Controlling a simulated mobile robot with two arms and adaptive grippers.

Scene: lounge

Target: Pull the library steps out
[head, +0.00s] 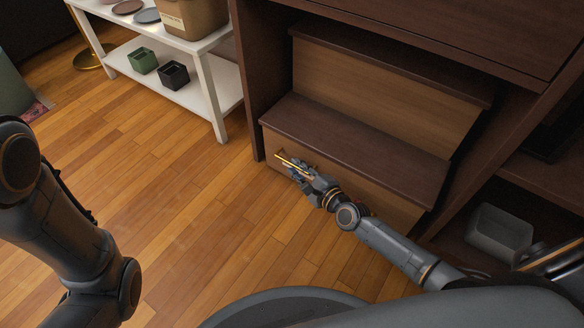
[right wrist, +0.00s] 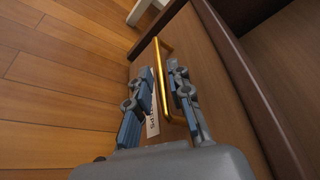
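The library steps (head: 378,83) have wooden fronts and dark brown treads and stand inside an opening of a dark cabinet. A gold bar handle (head: 292,163) is on their lowest front, and it also shows in the right wrist view (right wrist: 162,75). My right gripper (head: 300,170) is at this handle. In the right wrist view its two fingers (right wrist: 160,95) are apart, with the handle's bar between them and close to the right finger. I cannot tell whether they touch. My left arm shows at the left, but its gripper is not in view.
A white shelf unit (head: 209,93) with a box (head: 190,17), plates and small green and black bins stands left of the cabinet. A grey bin (head: 498,232) is in the cabinet's right compartment. The wooden floor (head: 200,200) before the steps is clear.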

